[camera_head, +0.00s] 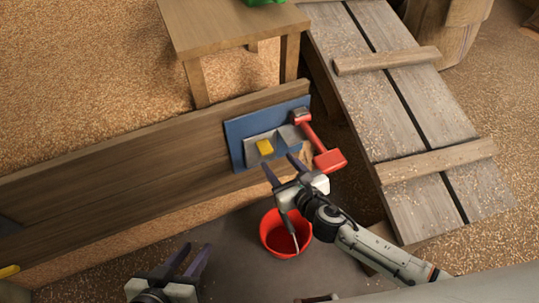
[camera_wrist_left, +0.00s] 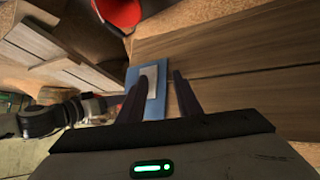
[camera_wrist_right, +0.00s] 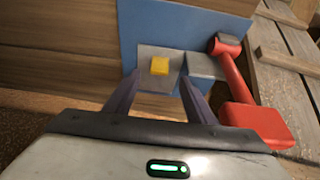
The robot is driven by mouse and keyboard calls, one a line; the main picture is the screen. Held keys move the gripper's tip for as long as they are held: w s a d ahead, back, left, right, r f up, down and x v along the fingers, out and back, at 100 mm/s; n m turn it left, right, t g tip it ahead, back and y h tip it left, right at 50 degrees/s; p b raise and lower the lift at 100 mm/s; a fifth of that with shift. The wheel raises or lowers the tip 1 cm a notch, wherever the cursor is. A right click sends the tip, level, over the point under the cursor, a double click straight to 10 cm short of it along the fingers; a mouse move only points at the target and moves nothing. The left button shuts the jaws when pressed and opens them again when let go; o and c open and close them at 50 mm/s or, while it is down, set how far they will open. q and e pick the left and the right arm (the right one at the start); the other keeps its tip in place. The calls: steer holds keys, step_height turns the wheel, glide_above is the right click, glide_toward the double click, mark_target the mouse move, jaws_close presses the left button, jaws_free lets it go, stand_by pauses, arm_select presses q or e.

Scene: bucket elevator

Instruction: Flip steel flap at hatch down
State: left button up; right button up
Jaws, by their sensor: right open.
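The blue hatch panel (camera_head: 236,133) is on a wooden board wall. On it is a grey steel plate (camera_head: 253,156) with a yellow block (camera_head: 264,147); the right wrist view shows the yellow block (camera_wrist_right: 160,66) too. A second grey piece (camera_wrist_right: 203,66) sits beside it, next to a red lever (camera_wrist_right: 234,78) ending in a red block (camera_wrist_right: 262,120). I cannot tell which grey part is the flap. My right gripper (camera_head: 279,162) is open and empty, just in front of the plate. My left gripper (camera_head: 196,247) is open and empty at the bottom.
A red bucket (camera_head: 268,243) stands on the dark floor below my right gripper. A wooden ramp (camera_head: 390,110) with cross slats is at the right. A wooden table (camera_head: 215,25) stands behind the wall, on grain-like ground. Floor around my left gripper is clear.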

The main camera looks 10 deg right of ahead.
mark_target(266, 149)
steer(key=b+x, duration=0.2)
steer(key=x, duration=0.4)
steer(key=shift+w+f, duration=0.1)
steer(key=shift+f, duration=0.15)
arm_select(q)
steer(key=shift+w+d+f+m+g+h+b, duration=0.2)
steer(key=shift+w+d+f+g, duration=0.15)
steer(key=shift+d+f, duration=0.2)
steer(key=shift+w+d+f+m+g+h+b, duration=0.1)
steer(key=shift+w+d+f+m+g+b, duration=0.15)
steer(key=shift+d+f, duration=0.25)
arm_select(e)
steer(key=shift+w+a+f, duration=0.15)
steer(key=shift+w+a, duration=0.1)
steer(key=shift+w, duration=0.35)
arm_select(q)
steer(key=shift+a, duration=0.1)
arm_select(e)
jaws_close()
